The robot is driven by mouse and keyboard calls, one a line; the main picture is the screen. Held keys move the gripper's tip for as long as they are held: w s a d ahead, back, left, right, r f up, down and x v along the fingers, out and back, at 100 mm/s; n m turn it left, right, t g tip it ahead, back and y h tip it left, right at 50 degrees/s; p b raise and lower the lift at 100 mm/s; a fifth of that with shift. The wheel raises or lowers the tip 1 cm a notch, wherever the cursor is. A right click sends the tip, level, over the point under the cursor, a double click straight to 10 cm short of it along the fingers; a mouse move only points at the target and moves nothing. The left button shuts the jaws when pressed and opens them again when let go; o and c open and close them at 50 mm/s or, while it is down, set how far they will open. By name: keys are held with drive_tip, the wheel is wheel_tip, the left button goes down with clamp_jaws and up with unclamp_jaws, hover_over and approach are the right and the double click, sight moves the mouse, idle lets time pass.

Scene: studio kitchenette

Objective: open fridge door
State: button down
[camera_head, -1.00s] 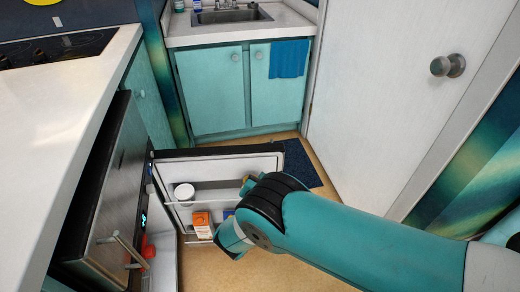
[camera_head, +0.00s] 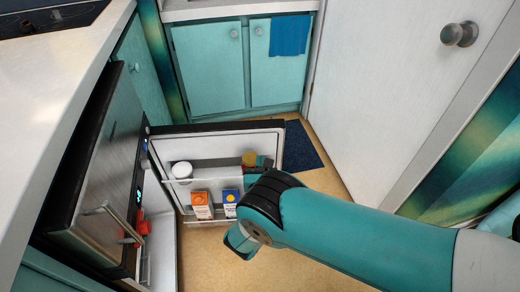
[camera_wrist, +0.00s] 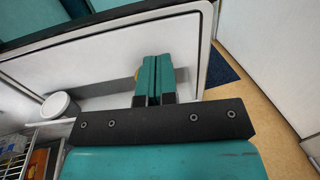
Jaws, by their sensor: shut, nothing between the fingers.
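The fridge door (camera_head: 222,145) stands swung wide open, its white inner side with shelves facing me. In the wrist view the door's inner panel (camera_wrist: 70,68) lies behind my fingers. My gripper (camera_wrist: 152,75) is shut with its teal fingers together and nothing between them. It is close to the inner side of the door; I cannot tell whether it touches. In the head view my arm hides most of the gripper. The fridge's opening is at the left, with a red item (camera_head: 143,228) just inside.
Door shelves hold a white tub (camera_head: 182,170), an orange-and-white carton (camera_head: 202,205) and a blue-and-white carton (camera_head: 230,202). A counter (camera_head: 50,110) is at the left. Teal cabinets (camera_head: 208,68) stand behind. A white room door (camera_head: 385,100) is at the right. Tan floor lies below.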

sight(260, 130)
drive_tip(key=w+b, duration=0.8)
drive_tip(key=w, duration=0.1)
drive_tip(key=shift+w+a, duration=0.2)
drive_tip(key=shift+w, duration=0.05)
